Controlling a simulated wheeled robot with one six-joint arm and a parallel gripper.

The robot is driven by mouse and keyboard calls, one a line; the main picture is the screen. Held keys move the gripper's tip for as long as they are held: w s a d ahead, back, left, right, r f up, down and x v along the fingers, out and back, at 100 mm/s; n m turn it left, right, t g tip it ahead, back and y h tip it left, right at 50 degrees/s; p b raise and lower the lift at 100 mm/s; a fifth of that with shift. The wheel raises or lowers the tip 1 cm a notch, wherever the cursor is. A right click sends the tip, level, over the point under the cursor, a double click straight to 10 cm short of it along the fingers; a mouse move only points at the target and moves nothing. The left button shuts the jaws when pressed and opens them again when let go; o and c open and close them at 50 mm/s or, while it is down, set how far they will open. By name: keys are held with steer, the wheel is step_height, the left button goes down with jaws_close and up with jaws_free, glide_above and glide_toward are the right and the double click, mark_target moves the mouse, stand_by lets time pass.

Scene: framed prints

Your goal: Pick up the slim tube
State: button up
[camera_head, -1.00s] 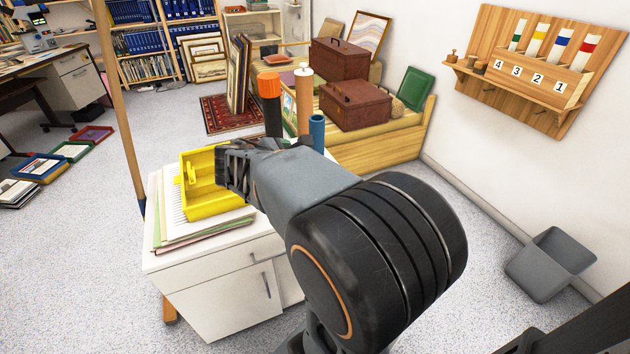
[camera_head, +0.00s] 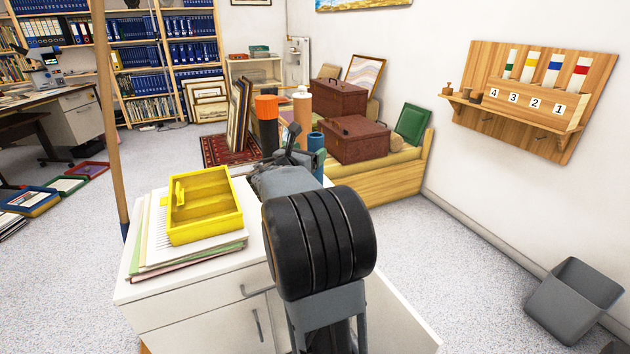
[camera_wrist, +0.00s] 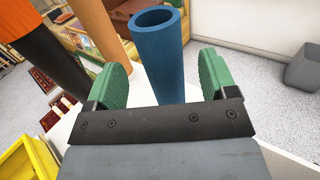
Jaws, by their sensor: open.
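Three upright tubes stand on the white cabinet's far end. One is short, blue and open-topped (camera_head: 316,141). One is tall, tan and white-capped (camera_head: 302,112). One is thick, dark and orange-capped (camera_head: 267,128). I cannot tell for certain which is the slim tube. My gripper (camera_head: 294,152) is open and empty beside them. In the wrist view, the blue tube (camera_wrist: 163,55) shows in the gap between my green fingers, without visible contact; its lower end is hidden behind my gripper. The tan tube (camera_wrist: 98,25) and dark tube (camera_wrist: 50,50) are left of the fingers.
A yellow tray (camera_head: 205,210) sits on papers (camera_head: 150,240) on the white cabinet (camera_head: 195,318), left of my arm. Brown cases (camera_head: 352,140) rest on a wooden bench behind the tubes. A grey bin (camera_head: 572,300) stands on the floor at right.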

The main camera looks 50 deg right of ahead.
mark_target(318, 144)
steer(key=shift+b+x, duration=0.6)
steer(key=shift+x, duration=2.25)
steer(key=shift+c, duration=0.3)
steer(key=c, duration=1.2)
steer(key=shift+c, duration=0.5)
steer(key=shift+r, duration=0.15)
